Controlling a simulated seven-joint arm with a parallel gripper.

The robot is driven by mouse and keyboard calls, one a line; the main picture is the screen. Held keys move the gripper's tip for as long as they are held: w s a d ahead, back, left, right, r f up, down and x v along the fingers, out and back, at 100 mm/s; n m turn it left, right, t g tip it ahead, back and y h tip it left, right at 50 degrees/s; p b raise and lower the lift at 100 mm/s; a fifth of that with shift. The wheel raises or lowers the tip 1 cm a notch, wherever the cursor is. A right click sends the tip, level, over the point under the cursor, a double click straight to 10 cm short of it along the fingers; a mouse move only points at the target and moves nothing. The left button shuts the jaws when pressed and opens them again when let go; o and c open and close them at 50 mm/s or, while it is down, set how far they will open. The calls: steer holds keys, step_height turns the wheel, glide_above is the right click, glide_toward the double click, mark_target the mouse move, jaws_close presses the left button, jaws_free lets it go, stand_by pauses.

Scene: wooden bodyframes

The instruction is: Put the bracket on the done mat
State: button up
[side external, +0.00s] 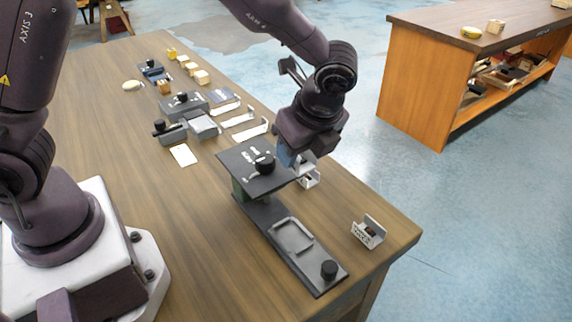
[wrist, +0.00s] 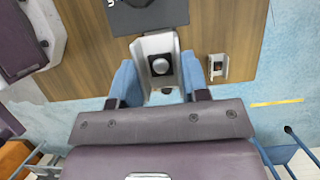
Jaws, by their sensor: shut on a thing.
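My gripper (wrist: 158,82) is shut on a light grey, U-shaped bracket (wrist: 158,55), with a blue fingertip on either side in the wrist view. A dark round spot shows inside its channel. In the side view the held bracket (side external: 309,179) is partly hidden, just right of a raised dark plate; I cannot tell whether it touches anything below. A second, similar bracket (side external: 368,232) stands apart near the table's right corner; it also shows in the wrist view (wrist: 217,67). I cannot make out which surface is the done mat.
The raised dark plate (side external: 240,158) has a black knob and white marks. A long dark base (side external: 313,272) with a grey frame and knob extends toward the front. Several fixtures, pale plates and wooden blocks (side external: 201,77) lie farther back.

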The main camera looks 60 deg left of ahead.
steer(key=w+a+f, duration=0.3)
steer(key=w+a, duration=0.1)
steer(key=a, duration=0.4)
steer(key=w+a+f, duration=0.3)
steer(key=a, duration=0.4)
steer(key=w+a+f, duration=0.3)
steer(key=w+a, duration=0.1)
steer(key=a, duration=0.4)
step_height(320, 180, down, 5)
steer(key=shift+s+a, duration=0.1)
steer(key=shift+s, duration=0.05)
steer(key=shift+f, duration=2.35)
steer(key=o, duration=1)
steer(key=shift+f, duration=0.15)
